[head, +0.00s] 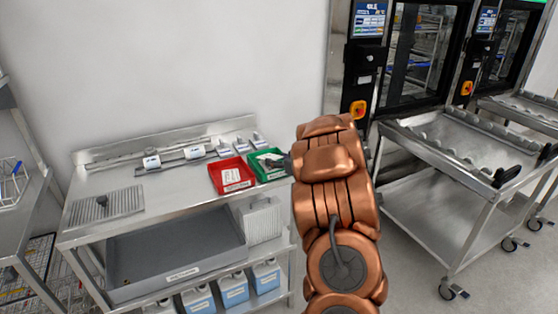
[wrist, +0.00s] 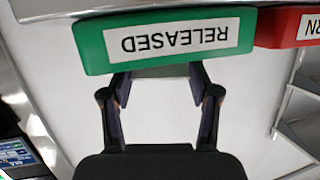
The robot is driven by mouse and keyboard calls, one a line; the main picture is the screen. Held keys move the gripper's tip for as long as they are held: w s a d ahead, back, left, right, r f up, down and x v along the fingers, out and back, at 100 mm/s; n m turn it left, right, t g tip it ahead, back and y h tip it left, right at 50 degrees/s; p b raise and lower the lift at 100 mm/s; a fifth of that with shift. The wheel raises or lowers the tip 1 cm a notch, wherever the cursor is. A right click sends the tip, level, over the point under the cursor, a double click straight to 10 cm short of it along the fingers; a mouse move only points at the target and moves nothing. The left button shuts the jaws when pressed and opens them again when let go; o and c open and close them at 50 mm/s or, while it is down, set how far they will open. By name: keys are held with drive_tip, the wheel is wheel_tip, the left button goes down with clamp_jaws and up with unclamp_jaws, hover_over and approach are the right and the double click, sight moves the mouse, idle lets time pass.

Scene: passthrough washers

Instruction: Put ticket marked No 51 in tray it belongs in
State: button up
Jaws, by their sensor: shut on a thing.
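The green tray (head: 277,175) stands at the right end of the steel bench; its label in the wrist view (wrist: 166,41) reads RELEASED, upside down. The red tray (head: 237,187) stands to its left; only the end of its label shows in the wrist view (wrist: 300,27). My gripper (wrist: 158,78) is at the green tray, its fingers apart and shut on a thin, dull grey-green piece (wrist: 160,72), apparently the ticket. Its number does not show, and the tray front hides part of it. White paper (head: 266,154) shows in the green tray. My arm hides most of my gripper in the head view.
A grey bin (head: 180,250) and blue-white jugs (head: 233,290) are under the bench. Small white-labelled items (head: 194,152) line its back, and a ribbed grate (head: 105,204) lies at its left. A steel cart (head: 440,150) stands before the washers at right.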

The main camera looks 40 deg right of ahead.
idle(0.3)
drive_tip(key=o, duration=0.7)
drive_tip(key=v, duration=1.2)
drive_tip(key=shift+w, duration=0.1)
